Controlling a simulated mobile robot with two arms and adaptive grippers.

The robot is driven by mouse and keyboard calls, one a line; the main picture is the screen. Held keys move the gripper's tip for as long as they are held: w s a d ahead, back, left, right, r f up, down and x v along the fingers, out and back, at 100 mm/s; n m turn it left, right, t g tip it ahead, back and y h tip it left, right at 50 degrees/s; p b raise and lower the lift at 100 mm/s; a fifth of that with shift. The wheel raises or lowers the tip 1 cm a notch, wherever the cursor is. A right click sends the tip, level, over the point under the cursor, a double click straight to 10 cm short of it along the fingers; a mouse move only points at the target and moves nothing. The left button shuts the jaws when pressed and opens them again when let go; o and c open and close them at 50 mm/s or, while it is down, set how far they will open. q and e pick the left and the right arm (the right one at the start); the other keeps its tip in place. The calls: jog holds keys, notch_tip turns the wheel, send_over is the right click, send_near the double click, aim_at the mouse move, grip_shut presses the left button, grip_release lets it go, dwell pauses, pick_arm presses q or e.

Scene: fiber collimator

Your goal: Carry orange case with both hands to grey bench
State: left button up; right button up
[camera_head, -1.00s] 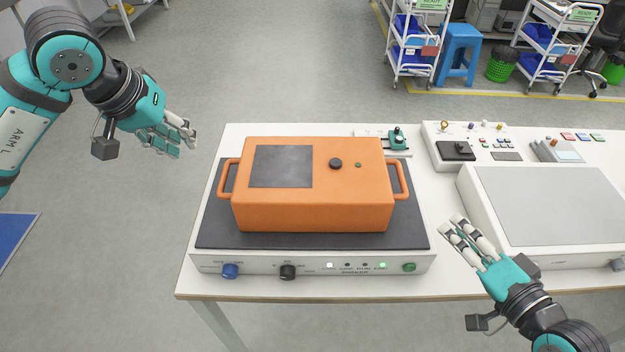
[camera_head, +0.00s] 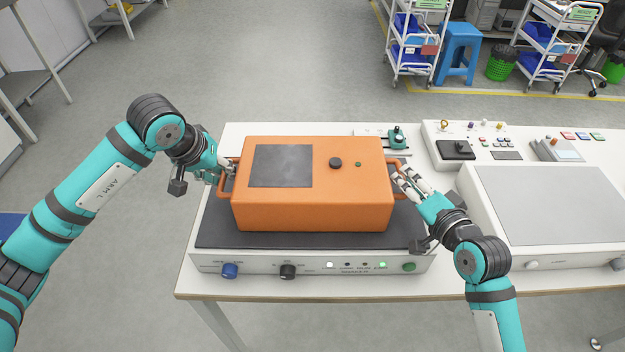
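The orange case (camera_head: 310,205) sits flat on the dark mat (camera_head: 300,241) of a shaker unit. It has a handle at each end. My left gripper (camera_head: 229,169) is at the left handle (camera_head: 223,188), its fingers partly hidden there, so its grip cannot be made out. My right gripper (camera_head: 402,181) is at the right handle (camera_head: 399,166), with its fingers spread and overlapping the handle in the view. The case rests on the mat and is not lifted. I cannot tell which surface is the grey bench.
The white table (camera_head: 450,284) carries the shaker, a grey-topped unit (camera_head: 550,205) at right and a control panel (camera_head: 470,150) behind it. White trolleys (camera_head: 410,50) and a blue stool (camera_head: 459,55) stand at the back. A grey metal frame (camera_head: 40,55) shows at upper left. Floor between is clear.

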pick_arm(q)
jog(key=shift+w+d+f, duration=0.15)
jog(key=shift+w+f, duration=0.1)
jog(key=shift+f, duration=0.4)
pick_arm(e)
jog(key=shift+w+a+f, duration=0.15)
jog(key=shift+w+a, duration=0.15)
jog(key=shift+w, duration=0.35)
jog(key=shift+c, duration=0.2)
pick_arm(q)
grip_shut()
pick_arm(e)
grip_shut()
